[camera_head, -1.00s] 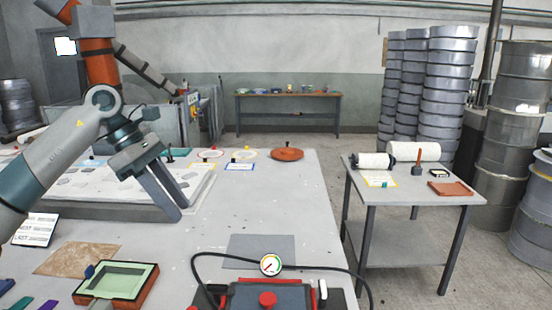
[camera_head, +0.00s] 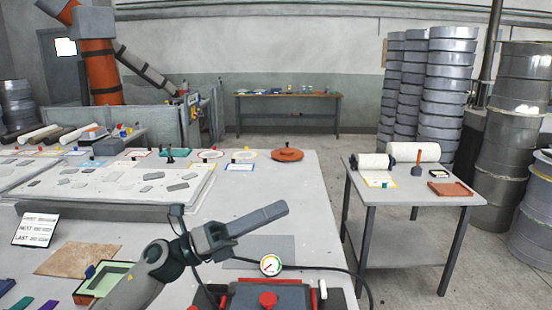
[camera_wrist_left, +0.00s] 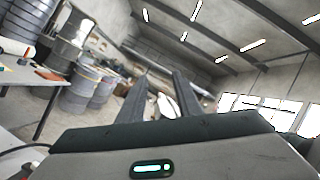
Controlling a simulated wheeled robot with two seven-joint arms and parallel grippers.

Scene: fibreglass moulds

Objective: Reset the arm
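My left gripper (camera_head: 282,210) is in the lower middle of the head view, its arm coming up from the bottom left. It is above the main table (camera_head: 290,185), and its fingers point right and slightly up. In the left wrist view its two dark fingers (camera_wrist_left: 162,80) stand apart with nothing held between them. The camera looks past them toward the hall's far side and roof. My right gripper does not show in any view.
A device with a pressure gauge (camera_head: 270,265) and hoses sits below the gripper. A large pale mould (camera_head: 110,188) is at the left. A side table (camera_head: 410,190) with rolls stands right, before stacked metal drums (camera_head: 450,80).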

